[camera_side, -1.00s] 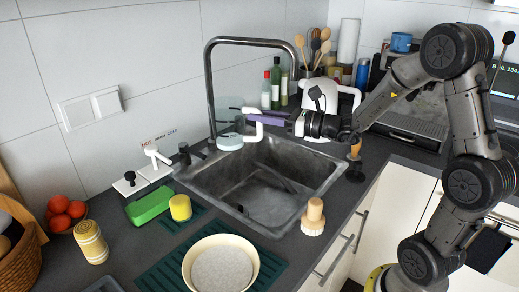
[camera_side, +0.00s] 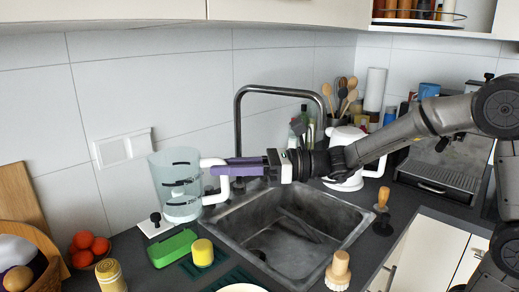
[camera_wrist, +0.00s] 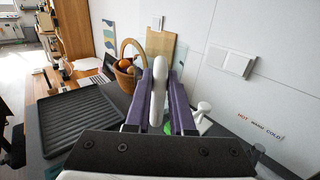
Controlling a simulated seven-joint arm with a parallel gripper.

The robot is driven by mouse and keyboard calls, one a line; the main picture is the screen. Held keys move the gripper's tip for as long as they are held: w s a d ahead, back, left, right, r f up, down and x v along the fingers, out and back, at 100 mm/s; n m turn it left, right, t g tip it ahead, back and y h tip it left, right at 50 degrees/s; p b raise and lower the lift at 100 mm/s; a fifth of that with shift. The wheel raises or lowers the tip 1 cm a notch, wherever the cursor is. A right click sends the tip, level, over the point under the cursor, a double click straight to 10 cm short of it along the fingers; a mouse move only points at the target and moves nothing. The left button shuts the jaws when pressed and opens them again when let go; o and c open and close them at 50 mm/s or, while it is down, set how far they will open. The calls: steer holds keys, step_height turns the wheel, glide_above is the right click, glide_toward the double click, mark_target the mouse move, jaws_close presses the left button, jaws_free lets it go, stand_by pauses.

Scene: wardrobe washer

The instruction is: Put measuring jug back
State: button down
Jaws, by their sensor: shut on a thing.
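The measuring jug (camera_side: 175,187) is clear with dark markings and a white handle (camera_side: 221,190). My gripper (camera_side: 219,169), with purple fingers, is shut on the handle from the right. In the wrist view the handle (camera_wrist: 159,88) shows between the two fingers (camera_wrist: 160,100). The jug appears to be held above the counter; how high I cannot tell.
A basket (camera_wrist: 126,72) and a ribbed black tray (camera_wrist: 82,120) show in the wrist view.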

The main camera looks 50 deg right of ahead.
steer(key=s+a+n+g+y, duration=0.2)
steer(key=s+a+n+g, duration=0.25)
steer(key=s+a, duration=0.4)
steer(key=s+a+n+g+y, duration=0.3)
steer(key=s+a+g, duration=0.25)
steer(key=a, duration=0.65)
step_height(320, 180, down, 11)
steer(key=shift+w, duration=0.35)
steer(key=shift+d, duration=0.15)
step_height(320, 180, down, 8)
steer(key=shift+f, duration=0.4)
steer(key=shift+c, duration=1.9)
jaws_free()
